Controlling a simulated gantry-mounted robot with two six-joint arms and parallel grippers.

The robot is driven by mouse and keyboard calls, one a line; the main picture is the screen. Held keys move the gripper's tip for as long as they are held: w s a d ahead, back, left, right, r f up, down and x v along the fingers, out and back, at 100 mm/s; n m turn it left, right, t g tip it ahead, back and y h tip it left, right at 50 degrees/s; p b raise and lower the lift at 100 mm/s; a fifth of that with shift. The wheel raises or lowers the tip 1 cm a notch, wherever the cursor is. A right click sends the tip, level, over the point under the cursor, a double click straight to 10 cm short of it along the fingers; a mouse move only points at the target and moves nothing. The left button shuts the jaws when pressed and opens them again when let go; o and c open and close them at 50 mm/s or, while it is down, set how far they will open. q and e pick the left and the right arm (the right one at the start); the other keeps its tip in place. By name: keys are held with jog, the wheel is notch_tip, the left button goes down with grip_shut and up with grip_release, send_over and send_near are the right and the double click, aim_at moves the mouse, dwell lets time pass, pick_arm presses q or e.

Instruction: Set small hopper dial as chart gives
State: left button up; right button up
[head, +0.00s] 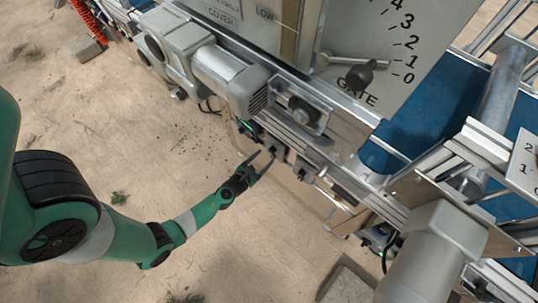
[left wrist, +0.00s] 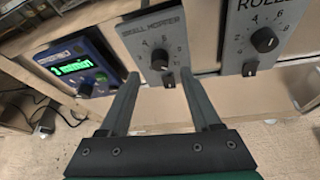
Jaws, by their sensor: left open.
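The small hopper panel (left wrist: 150,36) is a grey box with a black round dial (left wrist: 160,59) on a numbered scale; only some numbers read clearly, and I cannot tell where the dial points. A small black switch (left wrist: 168,80) sits below the dial. My left gripper (left wrist: 160,76) is open, its two fingers spread to either side of the dial and switch in the left wrist view, with nothing held. In the head view my left gripper (head: 264,162) reaches the control boxes under the machine's rail. My right gripper is not in view. No setting chart shows legibly.
Right of the small hopper panel is a roller panel (left wrist: 240,30) with its own dial (left wrist: 264,40). Left is a blue unit (left wrist: 75,70) with a green display. Above are a motor (head: 232,80) and a gate plate (head: 405,60).

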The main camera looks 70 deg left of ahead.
aim_at(270, 152)
pick_arm(q)
jog(key=b+x, duration=0.1)
jog(key=x, duration=0.3)
grip_shut()
